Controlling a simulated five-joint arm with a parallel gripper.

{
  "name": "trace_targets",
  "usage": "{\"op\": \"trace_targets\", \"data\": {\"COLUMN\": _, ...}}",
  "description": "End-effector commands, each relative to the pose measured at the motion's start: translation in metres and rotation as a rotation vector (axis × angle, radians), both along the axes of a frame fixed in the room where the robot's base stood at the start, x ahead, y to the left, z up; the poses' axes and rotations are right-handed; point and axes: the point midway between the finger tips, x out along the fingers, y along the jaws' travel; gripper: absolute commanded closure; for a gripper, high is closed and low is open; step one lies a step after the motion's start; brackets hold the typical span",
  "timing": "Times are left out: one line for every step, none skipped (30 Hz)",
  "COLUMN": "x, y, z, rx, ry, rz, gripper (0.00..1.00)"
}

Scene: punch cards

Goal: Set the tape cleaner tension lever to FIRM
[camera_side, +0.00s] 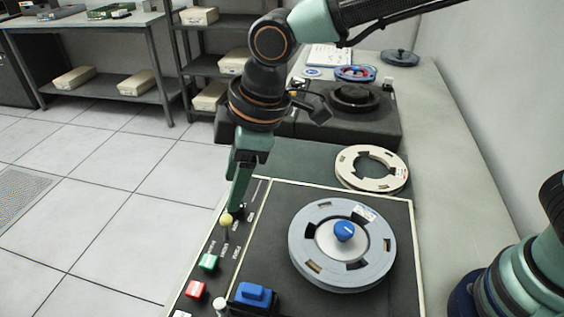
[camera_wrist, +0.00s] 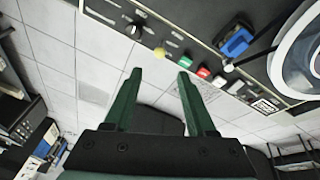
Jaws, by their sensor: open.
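A yellow ball knob (camera_side: 226,219), probably the tension lever's, stands on the left strip of the dark tape cleaner panel (camera_side: 262,225). It also shows in the wrist view (camera_wrist: 159,53), just beyond and roughly between my fingertips. My gripper (camera_side: 233,207) points down at the knob in the side view, its tips close to it. In the wrist view my gripper (camera_wrist: 160,73) has its two green fingers apart, with nothing held between them. White labels beside the lever are too small to read, so its setting cannot be told. Whether a finger touches the knob is unclear.
A green button (camera_side: 208,262), a red button (camera_side: 195,290) and a blue block-like control (camera_side: 256,295) sit nearer the camera. A grey tape reel (camera_side: 343,244) with a blue hub lies to the right. A cream ring (camera_side: 371,169) lies behind the panel.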

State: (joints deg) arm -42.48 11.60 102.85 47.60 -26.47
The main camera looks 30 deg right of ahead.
Motion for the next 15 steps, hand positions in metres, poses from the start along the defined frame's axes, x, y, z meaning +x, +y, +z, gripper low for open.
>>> {"op": "trace_targets", "data": {"x": 0.005, "y": 0.005, "z": 0.002, "rx": -0.039, "ry": 0.017, "rz": 0.059, "gripper": 0.44}}
{"op": "trace_targets", "data": {"x": 0.007, "y": 0.007, "z": 0.004, "rx": -0.064, "ry": 0.029, "rz": 0.097, "gripper": 0.44}}
{"op": "trace_targets", "data": {"x": 0.009, "y": 0.010, "z": 0.006, "rx": -0.093, "ry": 0.044, "rz": 0.146, "gripper": 0.44}}
{"op": "trace_targets", "data": {"x": 0.010, "y": 0.011, "z": 0.008, "rx": -0.114, "ry": 0.056, "rz": 0.180, "gripper": 0.44}}
{"op": "trace_targets", "data": {"x": 0.011, "y": 0.013, "z": 0.009, "rx": -0.133, "ry": 0.067, "rz": 0.214, "gripper": 0.44}}
{"op": "trace_targets", "data": {"x": 0.012, "y": 0.014, "z": 0.011, "rx": -0.156, "ry": 0.081, "rz": 0.256, "gripper": 0.44}}
{"op": "trace_targets", "data": {"x": 0.013, "y": 0.015, "z": 0.013, "rx": -0.170, "ry": 0.092, "rz": 0.283, "gripper": 0.44}}
{"op": "trace_targets", "data": {"x": 0.013, "y": 0.015, "z": 0.014, "rx": -0.182, "ry": 0.100, "rz": 0.308, "gripper": 0.44}}
{"op": "trace_targets", "data": {"x": 0.014, "y": 0.016, "z": 0.015, "rx": -0.196, "ry": 0.111, "rz": 0.336, "gripper": 0.44}}
{"op": "trace_targets", "data": {"x": 0.014, "y": 0.016, "z": 0.016, "rx": -0.204, "ry": 0.118, "rz": 0.353, "gripper": 0.44}}
{"op": "trace_targets", "data": {"x": 0.014, "y": 0.017, "z": 0.017, "rx": -0.211, "ry": 0.123, "rz": 0.369, "gripper": 0.44}}
{"op": "trace_targets", "data": {"x": 0.014, "y": 0.017, "z": 0.018, "rx": -0.217, "ry": 0.129, "rz": 0.382, "gripper": 0.44}}
{"op": "trace_targets", "data": {"x": 0.014, "y": 0.017, "z": 0.018, "rx": -0.222, "ry": 0.132, "rz": 0.389, "gripper": 0.44}}
{"op": "trace_targets", "data": {"x": 0.014, "y": 0.017, "z": 0.017, "rx": -0.224, "ry": 0.134, "rz": 0.395, "gripper": 0.44}}
{"op": "trace_targets", "data": {"x": 0.014, "y": 0.017, "z": 0.015, "rx": -0.226, "ry": 0.137, "rz": 0.400, "gripper": 0.44}}
